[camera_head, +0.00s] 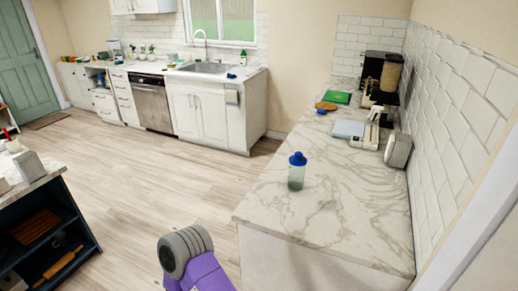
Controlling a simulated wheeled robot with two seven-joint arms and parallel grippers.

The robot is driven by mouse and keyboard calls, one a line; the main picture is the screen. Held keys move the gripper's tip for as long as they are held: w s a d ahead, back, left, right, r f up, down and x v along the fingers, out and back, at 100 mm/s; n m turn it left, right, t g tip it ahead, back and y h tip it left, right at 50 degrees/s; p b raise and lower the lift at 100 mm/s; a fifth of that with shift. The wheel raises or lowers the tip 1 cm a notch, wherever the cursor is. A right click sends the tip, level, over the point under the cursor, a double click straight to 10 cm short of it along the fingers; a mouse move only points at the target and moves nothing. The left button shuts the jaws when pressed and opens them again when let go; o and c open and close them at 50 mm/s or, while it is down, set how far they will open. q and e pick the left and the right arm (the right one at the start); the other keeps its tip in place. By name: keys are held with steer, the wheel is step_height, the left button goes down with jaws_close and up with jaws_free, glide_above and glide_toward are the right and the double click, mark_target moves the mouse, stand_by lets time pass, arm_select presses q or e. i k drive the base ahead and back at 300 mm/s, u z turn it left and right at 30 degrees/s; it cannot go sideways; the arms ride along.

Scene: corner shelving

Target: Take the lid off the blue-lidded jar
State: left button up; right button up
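The jar (296,178) stands upright on the marble counter, near the counter's left edge and toward its front. It has a clear, pale greenish body. Its blue lid (297,158) sits on top of it. Neither of my grippers is in view. A purple and grey part, which looks like a link of my own arm, comes up from the bottom edge, to the left of the counter and apart from the jar.
The marble counter (345,215) is clear around the jar. Farther back on it are a green board (337,97), a pale blue flat item (347,129), a white appliance (398,150) and dark items. A tiled wall bounds its right side. Open floor (170,180) lies left.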

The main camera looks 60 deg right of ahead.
mark_target(298, 160)
steer(key=i, duration=1.15)
steer(key=z, duration=2.2)
